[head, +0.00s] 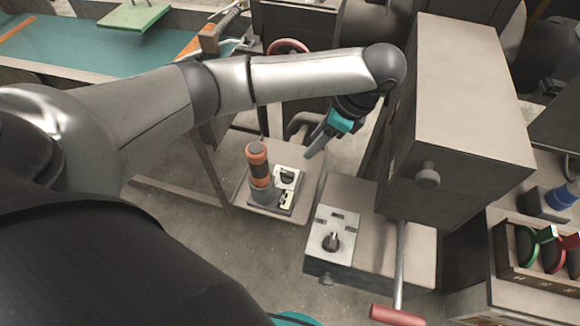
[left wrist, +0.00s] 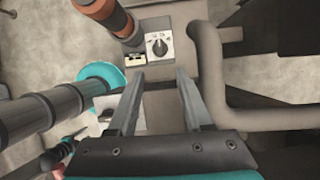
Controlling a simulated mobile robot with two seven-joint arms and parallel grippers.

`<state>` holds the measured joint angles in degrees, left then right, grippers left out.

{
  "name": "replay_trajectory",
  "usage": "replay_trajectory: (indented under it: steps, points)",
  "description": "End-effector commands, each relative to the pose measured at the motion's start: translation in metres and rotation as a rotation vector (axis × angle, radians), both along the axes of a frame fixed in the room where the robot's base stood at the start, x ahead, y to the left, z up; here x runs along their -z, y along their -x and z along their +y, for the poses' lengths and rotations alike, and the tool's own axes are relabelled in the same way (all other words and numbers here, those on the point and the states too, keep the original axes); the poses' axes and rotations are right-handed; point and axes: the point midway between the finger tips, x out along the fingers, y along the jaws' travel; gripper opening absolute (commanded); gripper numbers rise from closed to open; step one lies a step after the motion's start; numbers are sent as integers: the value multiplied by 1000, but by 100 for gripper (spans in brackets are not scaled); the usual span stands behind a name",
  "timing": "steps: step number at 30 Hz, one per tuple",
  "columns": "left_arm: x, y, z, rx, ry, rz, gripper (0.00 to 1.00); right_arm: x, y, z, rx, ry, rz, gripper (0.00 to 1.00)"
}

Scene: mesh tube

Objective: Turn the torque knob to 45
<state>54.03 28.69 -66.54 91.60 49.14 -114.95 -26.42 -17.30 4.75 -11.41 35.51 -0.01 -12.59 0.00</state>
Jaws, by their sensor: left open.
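A small dark knob on a white dial plate (head: 287,177) sits beside an upright orange and dark handled tool (head: 258,165) on a low stand. In the left wrist view the same knob (left wrist: 159,46) shows with its pointer roughly upright and small markings above it, too small to read surely. My left gripper (head: 309,152) is open and empty, to the upper right of the knob in the head view. In the left wrist view its two fingers (left wrist: 160,74) point toward the dial plate, with the knob beyond and between the tips. My right gripper is not in view.
A second knob (head: 332,242) stands on a grey box nearer me. A tall grey cabinet (head: 465,110) rises right of my left arm. A red-handled lever (head: 398,315) is at the front. A thick curved pipe (left wrist: 215,90) runs close right of my fingers.

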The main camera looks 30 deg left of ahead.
Motion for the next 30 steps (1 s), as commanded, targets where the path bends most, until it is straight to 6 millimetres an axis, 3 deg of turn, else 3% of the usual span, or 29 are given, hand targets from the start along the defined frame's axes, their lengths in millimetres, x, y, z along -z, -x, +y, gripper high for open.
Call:
replay_trajectory:
  steps: [18,24,30]
  points:
    - [113,10,46,-6,-2,2,50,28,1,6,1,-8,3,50]
    - [132,12,54,-5,-1,1,50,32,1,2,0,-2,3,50]
    - [137,12,56,-4,1,-1,50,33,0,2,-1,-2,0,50]
